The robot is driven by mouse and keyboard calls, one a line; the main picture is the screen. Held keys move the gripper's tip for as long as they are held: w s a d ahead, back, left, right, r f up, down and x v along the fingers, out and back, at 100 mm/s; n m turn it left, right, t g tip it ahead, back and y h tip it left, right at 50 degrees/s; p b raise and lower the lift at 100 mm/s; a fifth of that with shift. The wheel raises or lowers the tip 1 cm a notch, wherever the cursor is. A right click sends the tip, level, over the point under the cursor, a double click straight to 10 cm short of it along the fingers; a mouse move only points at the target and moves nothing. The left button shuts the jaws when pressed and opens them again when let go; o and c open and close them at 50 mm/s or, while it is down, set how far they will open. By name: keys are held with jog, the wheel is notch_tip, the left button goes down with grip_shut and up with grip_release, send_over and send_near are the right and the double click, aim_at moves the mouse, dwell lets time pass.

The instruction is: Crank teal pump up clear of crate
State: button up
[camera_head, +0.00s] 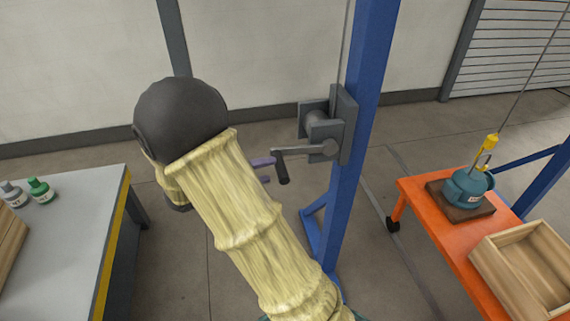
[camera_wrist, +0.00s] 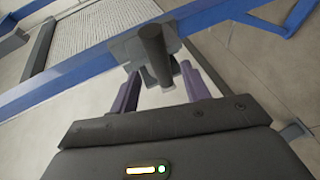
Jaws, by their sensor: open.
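The teal pump (camera_head: 467,190) sits on a dark brown board on the orange cart. A yellow hook (camera_head: 491,142) on a thin cable hangs at its top. The open wooden crate (camera_head: 541,286) stands beside it, nearer to me. The grey winch (camera_head: 322,122) is fixed to the blue post, and its crank arm reaches left to a dark handle (camera_head: 283,168). My gripper (camera_head: 264,168) is at the handle, partly hidden by my arm. In the wrist view, the purple fingers of my gripper (camera_wrist: 162,88) stand apart, with the dark handle (camera_wrist: 157,55) between them; contact is not clear.
The blue post (camera_head: 360,130) rises right beside my gripper. A grey table (camera_head: 75,230) with green and grey bottles (camera_head: 40,190) stands at the left. The orange cart (camera_head: 425,205) is at the right. Open floor lies between.

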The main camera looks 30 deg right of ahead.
jog(key=x, duration=0.7)
jog(key=shift+d+p, duration=0.15)
jog(key=shift+p, duration=0.2)
grip_shut()
